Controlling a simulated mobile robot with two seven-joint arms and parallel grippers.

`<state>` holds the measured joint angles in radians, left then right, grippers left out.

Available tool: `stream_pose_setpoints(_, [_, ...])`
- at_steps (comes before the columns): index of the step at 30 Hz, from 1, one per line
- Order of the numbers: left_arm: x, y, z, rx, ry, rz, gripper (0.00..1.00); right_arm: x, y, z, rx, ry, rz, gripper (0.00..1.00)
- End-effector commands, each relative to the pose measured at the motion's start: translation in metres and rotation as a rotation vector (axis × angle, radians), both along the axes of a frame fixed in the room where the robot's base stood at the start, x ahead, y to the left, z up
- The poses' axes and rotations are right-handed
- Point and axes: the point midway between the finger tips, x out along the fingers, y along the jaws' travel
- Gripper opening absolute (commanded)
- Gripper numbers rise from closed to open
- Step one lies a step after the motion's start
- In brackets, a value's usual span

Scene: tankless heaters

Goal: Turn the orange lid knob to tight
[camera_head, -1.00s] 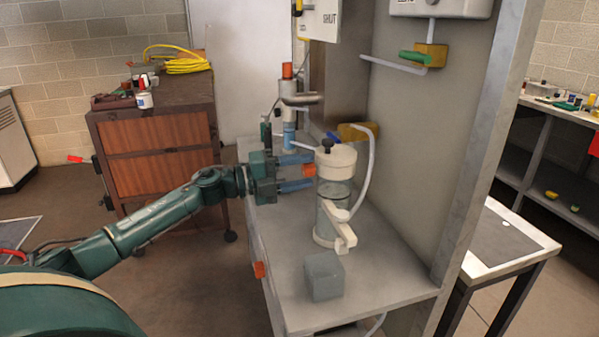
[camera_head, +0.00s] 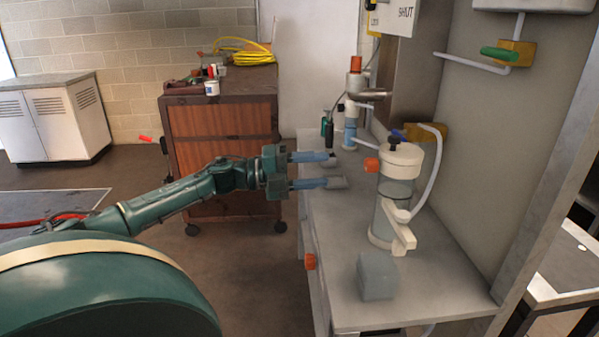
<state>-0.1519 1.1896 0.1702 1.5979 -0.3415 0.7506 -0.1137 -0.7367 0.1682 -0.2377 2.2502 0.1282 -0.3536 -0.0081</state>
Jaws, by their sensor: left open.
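The orange lid knob (camera_head: 372,165) sticks out from the left side of the white lid (camera_head: 402,157) of a clear canister (camera_head: 395,195). The canister stands upright on the grey bench. My left gripper (camera_head: 341,170) is open and empty, with blue fingers and grey tips pointing right. Its tips are to the left of the knob with a visible gap, and nothing is between them. My right gripper is not in view.
A grey block (camera_head: 377,276) sits on the bench (camera_head: 345,225) in front of the canister. A pipe with an orange top (camera_head: 356,64) stands behind. A grey panel (camera_head: 490,120) bounds the right side. A wooden cabinet (camera_head: 222,140) stands at the back left.

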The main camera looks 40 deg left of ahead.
Motion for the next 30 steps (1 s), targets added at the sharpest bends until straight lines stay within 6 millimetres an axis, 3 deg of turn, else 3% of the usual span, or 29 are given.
stream_pose_setpoints(10, [-0.022,0.019,-0.001,0.001,0.001,0.0,0.48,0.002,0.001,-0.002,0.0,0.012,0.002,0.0])
stream_pose_setpoints(30, [-0.024,0.021,0.001,0.001,-0.001,0.0,0.48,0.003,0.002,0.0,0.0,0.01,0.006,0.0])
